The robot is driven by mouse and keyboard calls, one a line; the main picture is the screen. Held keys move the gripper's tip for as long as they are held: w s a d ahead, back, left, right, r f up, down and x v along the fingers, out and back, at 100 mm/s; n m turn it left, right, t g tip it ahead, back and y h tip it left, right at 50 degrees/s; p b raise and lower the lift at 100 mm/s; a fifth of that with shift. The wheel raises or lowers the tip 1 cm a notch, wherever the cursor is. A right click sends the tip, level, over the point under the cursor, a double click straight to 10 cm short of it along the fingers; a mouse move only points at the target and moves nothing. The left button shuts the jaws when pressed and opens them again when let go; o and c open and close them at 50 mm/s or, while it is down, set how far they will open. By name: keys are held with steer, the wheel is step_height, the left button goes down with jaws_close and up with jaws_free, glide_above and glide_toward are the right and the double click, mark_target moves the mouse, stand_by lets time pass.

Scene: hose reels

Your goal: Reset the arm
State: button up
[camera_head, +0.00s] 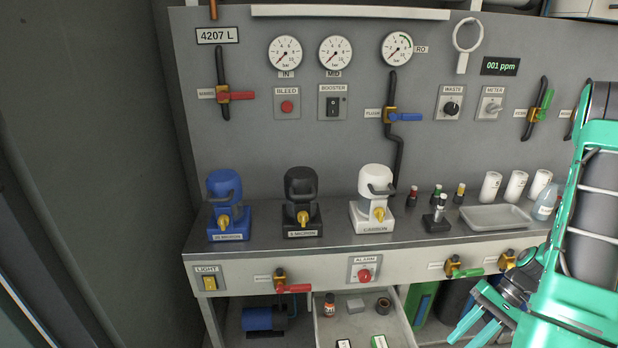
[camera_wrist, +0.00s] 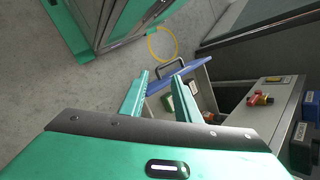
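My gripper (camera_head: 468,338) is at the lower right in the head view, in front of the bench front. My green and grey arm hangs down to it along the right edge. In the wrist view the two green fingers of my gripper (camera_wrist: 160,78) stand apart with nothing between them. Beyond them is an open drawer (camera_wrist: 152,104) with a blue front edge and a dark handle. In the head view the open drawer (camera_head: 326,333) holds a small bottle (camera_head: 329,306), a grey block (camera_head: 355,306) and a dark ring (camera_head: 383,305).
The bench (camera_head: 300,243) carries blue, black and white filter housings, small bottles, white cups and a tray (camera_head: 497,219). Valve handles (camera_head: 290,288) stick out of its front. A yellow ring (camera_wrist: 163,43) lies on the floor.

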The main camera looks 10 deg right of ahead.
step_height(320, 180, up, 16)
steer(key=s+a+h, duration=0.1)
steer(key=a+h, duration=0.1)
steer(key=h, duration=0.3)
steer(key=s+a+r+t+h, duration=0.1)
steer(key=s+a+r, duration=0.3)
steer(key=s+r, duration=0.4)
steer(key=shift+s+r+t+h, duration=0.4)
steer(key=shift+r+h, duration=0.5)
steer(key=shift+r, duration=0.75)
steer(key=shift+w+d+f, duration=0.1)
steer(key=shift+w+f, duration=0.15)
steer(key=shift+w, duration=0.35)
